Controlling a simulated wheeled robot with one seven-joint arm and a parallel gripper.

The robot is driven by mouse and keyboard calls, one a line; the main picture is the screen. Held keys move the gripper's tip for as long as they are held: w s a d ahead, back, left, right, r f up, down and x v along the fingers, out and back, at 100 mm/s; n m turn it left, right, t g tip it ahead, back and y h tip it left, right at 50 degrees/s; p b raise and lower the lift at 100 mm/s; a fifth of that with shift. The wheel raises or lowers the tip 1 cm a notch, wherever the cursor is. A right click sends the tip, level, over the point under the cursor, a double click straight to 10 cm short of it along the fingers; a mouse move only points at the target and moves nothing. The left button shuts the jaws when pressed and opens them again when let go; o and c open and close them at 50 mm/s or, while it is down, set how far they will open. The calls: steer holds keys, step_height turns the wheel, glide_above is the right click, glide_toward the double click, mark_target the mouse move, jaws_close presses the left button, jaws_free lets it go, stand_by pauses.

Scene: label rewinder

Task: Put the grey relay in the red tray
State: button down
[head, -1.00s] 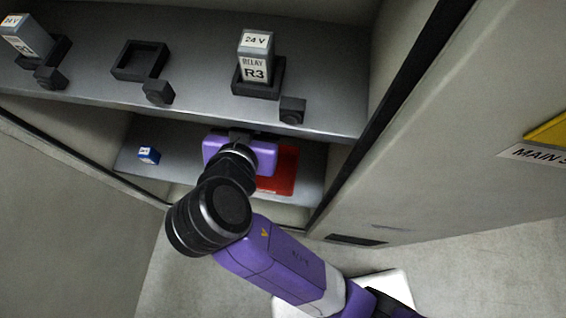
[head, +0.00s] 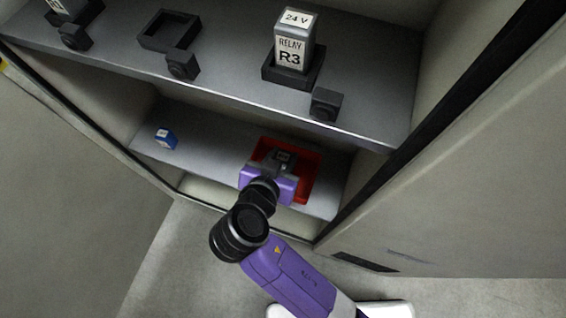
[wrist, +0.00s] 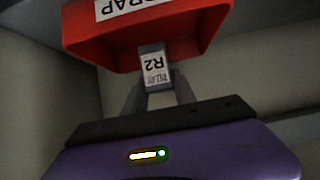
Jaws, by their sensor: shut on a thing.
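The grey relay (wrist: 154,68), with a white label reading R2, is between the fingers of my gripper (wrist: 158,92) in the wrist view. My gripper (head: 280,165) is shut on it. In the head view the relay (head: 284,157) shows its top end just beyond the purple gripper body, over the red tray (head: 303,184). The red tray (wrist: 135,52), with a SCRAP label, is right behind the relay in the wrist view. I cannot tell whether the relay touches the tray floor.
A relay marked R3 (head: 294,45) stands in a black socket on the upper shelf (head: 235,50). An empty black socket (head: 170,33) is left of it, with another relay at the far left. A small blue block (head: 166,138) lies on the lower shelf, left of the tray.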

steer(key=shift+f+b, duration=0.45)
steer(key=shift+f, duration=1.45)
steer(key=shift+f, duration=0.1)
steer(key=c, duration=1)
jaws_free()
steer(key=shift+r, duration=0.2)
steer(key=p+v, duration=0.2)
steer(key=v, duration=1)
steer(key=shift+f, duration=0.1)
